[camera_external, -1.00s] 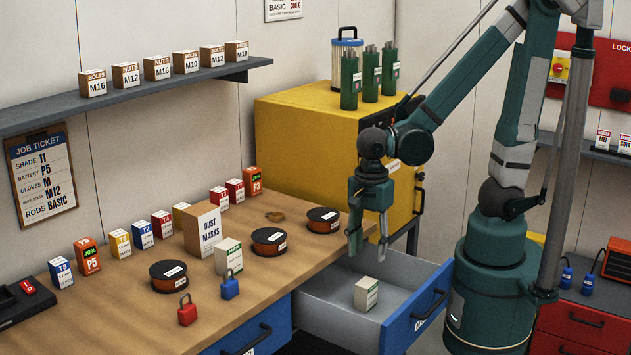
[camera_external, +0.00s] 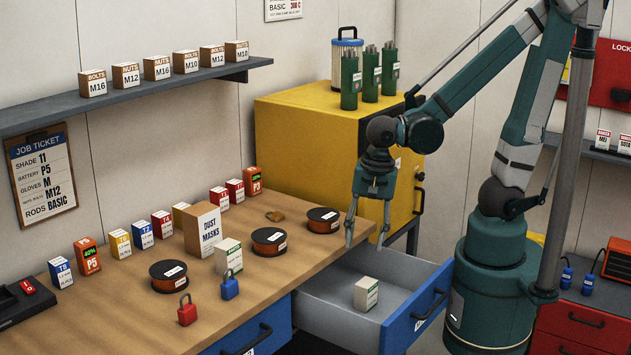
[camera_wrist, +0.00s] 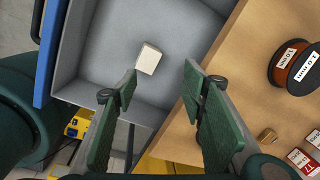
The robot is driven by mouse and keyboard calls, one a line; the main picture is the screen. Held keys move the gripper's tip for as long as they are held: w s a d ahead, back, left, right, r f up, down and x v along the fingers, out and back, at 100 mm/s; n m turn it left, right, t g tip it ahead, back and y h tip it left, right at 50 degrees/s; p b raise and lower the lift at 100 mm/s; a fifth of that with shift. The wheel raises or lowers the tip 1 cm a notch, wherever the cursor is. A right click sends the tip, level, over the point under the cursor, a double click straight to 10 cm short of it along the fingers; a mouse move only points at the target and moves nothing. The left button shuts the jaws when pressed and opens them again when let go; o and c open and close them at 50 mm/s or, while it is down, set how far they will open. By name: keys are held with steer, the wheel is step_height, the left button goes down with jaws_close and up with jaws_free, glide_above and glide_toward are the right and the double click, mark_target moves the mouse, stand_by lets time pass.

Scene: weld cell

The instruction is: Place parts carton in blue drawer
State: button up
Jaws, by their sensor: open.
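A small white parts carton with a green-marked label (camera_external: 366,293) stands inside the open blue-fronted drawer (camera_external: 325,318), on its grey floor. The carton also shows in the wrist view (camera_wrist: 149,59), where it sits clear of the fingers. My gripper (camera_external: 367,243) is open and empty, above the back part of the drawer near the bench's right edge. In the wrist view my gripper's two green fingers (camera_wrist: 160,85) are spread apart. A similar white and green carton (camera_external: 228,257) stands on the bench beside the dust masks box (camera_external: 203,229).
Black-and-orange spools (camera_external: 268,241), a red padlock (camera_external: 187,310) and a blue padlock (camera_external: 229,286) lie on the wooden bench. A yellow cabinet (camera_external: 300,130) with green cylinders on top stands behind my gripper. The drawer floor around the carton is clear.

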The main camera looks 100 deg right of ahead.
step_height(320, 180, up, 14)
steer(key=n+t, duration=0.5)
steer(key=n, duration=1.6)
steer(key=shift+w+d+n+t, duration=0.25)
steer(key=shift+w+n+t, duration=0.05)
steer(key=shift+n+t, duration=0.1)
